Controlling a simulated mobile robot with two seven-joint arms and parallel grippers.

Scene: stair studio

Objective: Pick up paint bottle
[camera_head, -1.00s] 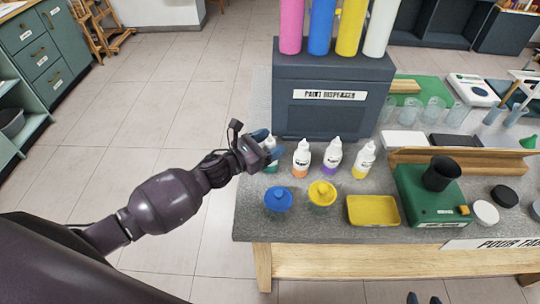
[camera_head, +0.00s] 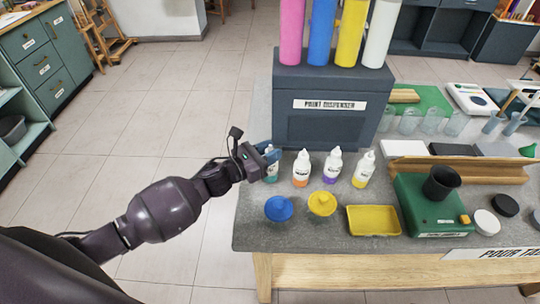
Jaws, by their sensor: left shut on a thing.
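Several small paint bottles with white tops stand in a row on the grey table in front of the paint dispenser. They are an orange one (camera_head: 301,169), a purple one (camera_head: 332,166) and a yellow one (camera_head: 363,169). At the left end of the row is a teal paint bottle (camera_head: 271,173). My left gripper (camera_head: 264,160) is shut on this teal bottle at the table's left edge, and its fingers hide part of it. I cannot tell whether the bottle touches the table. My right gripper is not in view.
The dark paint dispenser (camera_head: 330,128) stands behind the bottles. In front are a blue pot (camera_head: 278,209), a yellow pot (camera_head: 322,204) and a yellow tray (camera_head: 374,220). A green stand (camera_head: 425,208) with a black cup is to the right. Open floor lies left of the table.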

